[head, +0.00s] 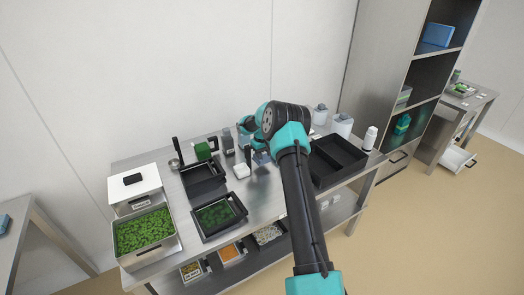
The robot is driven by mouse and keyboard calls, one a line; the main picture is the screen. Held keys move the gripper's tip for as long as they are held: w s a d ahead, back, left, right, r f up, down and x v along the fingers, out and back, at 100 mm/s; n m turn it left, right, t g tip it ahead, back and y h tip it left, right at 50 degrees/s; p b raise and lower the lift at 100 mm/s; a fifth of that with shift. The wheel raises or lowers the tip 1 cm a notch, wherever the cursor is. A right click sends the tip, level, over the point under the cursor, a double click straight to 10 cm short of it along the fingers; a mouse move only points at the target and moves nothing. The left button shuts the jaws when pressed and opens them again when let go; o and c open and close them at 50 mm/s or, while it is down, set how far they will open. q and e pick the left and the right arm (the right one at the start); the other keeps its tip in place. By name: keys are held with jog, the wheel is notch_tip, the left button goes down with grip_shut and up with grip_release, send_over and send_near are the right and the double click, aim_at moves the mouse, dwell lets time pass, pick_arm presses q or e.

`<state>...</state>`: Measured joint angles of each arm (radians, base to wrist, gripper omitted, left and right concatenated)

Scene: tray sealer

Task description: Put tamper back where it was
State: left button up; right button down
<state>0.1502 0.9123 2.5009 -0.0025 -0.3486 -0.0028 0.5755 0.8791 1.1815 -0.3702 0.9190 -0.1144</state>
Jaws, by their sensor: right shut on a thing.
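My right gripper (247,138) is at the back middle of the steel table, reached over by my teal and black arm. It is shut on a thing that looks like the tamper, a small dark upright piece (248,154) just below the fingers. My arm hides much of it, and I cannot tell whether it touches the table. My left gripper is not in view. A black tray with a green filling (219,213) sits at the front middle of the table, with an empty black tray (203,178) behind it.
The steel table (262,203) has a bare strip in the middle. A bin of green leaves (146,231) is at left, a green block (202,151) and ladle (175,161) at the back. A white block (241,171) is near the gripper. A black divided tray (336,160) and white bottles (342,126) are at right.

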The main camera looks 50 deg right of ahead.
jog(key=shift+f, duration=1.5)
jog(key=shift+s+f, duration=0.1)
jog(key=shift+f, duration=0.05)
jog(key=c, duration=0.7)
grip_release()
jog(key=shift+c, duration=0.2)
jog(key=shift+c, duration=0.2)
jog(key=shift+c, duration=1.4)
jog(key=shift+r, duration=3.55)
